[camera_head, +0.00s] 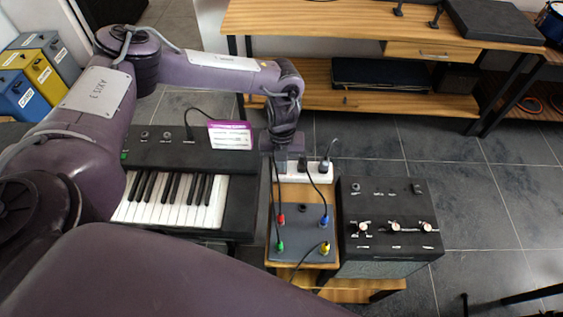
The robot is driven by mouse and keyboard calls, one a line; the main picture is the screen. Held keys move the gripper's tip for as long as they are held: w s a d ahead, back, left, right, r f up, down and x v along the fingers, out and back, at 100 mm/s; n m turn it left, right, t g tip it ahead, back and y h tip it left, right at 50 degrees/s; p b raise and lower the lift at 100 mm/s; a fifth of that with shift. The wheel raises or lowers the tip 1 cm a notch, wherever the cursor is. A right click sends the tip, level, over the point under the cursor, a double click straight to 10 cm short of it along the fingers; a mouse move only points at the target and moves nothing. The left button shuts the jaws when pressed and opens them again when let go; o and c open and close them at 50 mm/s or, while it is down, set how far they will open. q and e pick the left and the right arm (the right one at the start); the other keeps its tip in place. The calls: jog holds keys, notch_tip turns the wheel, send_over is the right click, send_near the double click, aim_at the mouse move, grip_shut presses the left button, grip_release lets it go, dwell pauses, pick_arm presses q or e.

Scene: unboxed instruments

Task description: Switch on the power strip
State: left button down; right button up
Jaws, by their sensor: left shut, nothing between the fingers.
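The white power strip (312,179) lies across the back of a small wooden stand, with several plugs and dark cables in it. My left arm reaches over the keyboard from the left. My left gripper (285,152) points down at the left end of the strip, shut and empty. It covers that end, so I cannot tell whether it touches the strip or where the switch is. My right gripper is not in view.
A keyboard (170,200) with a purple-white card (230,135) stands left. A grey pedal board (302,225) with coloured plugs lies in front of the strip. A black amplifier (388,215) stands right. A wooden bench (330,22) is behind; tiled floor is free at right.

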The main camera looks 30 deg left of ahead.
pick_arm(q)
jog(key=shift+f, duration=0.15)
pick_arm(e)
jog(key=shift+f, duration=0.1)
